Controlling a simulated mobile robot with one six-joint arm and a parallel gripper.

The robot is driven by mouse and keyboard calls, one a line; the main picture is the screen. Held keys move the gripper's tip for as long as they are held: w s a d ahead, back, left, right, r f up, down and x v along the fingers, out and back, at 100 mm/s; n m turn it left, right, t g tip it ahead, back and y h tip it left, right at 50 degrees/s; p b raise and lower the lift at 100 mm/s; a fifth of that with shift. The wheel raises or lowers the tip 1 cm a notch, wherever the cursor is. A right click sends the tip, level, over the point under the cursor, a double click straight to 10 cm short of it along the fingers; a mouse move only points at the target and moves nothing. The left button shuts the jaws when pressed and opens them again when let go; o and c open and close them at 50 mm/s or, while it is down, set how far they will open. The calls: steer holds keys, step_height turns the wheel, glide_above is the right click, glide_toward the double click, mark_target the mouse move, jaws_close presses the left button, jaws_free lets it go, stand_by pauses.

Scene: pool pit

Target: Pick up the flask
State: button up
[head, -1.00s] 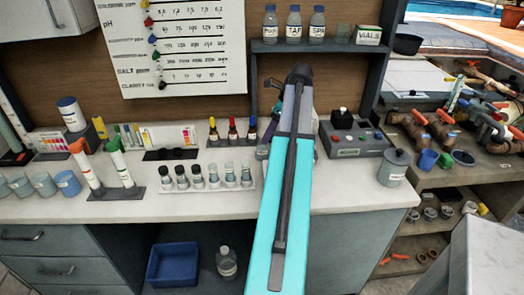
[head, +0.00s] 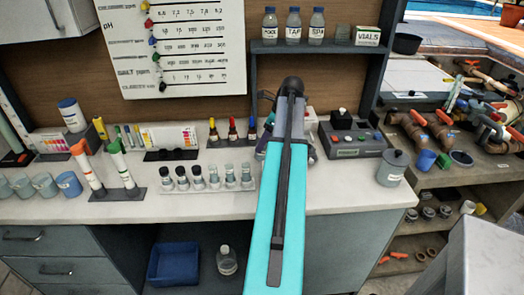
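Nothing in the head view can be picked out surely as the flask. Three labelled bottles stand on the upper shelf: the left bottle (head: 270,26), the TAP bottle (head: 293,26) and the SPA bottle (head: 317,26). A clear bottle (head: 227,262) with a pale cap stands in the open bay under the counter. My turquoise arm reaches over the counter and hides what lies behind it. Only dark parts near its far end show beside it; my gripper's fingertips are hidden, so its opening and any contents cannot be told.
On the white counter (head: 330,200) stand a row of small vials (head: 214,179), dropper bottles (head: 232,131), a grey control box (head: 352,138) and a lidded grey pot (head: 393,168). A blue bin (head: 174,264) sits below. The counter's front strip is mostly clear.

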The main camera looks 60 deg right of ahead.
steer(key=shift+x, duration=1.25)
steer(key=c, duration=1.2)
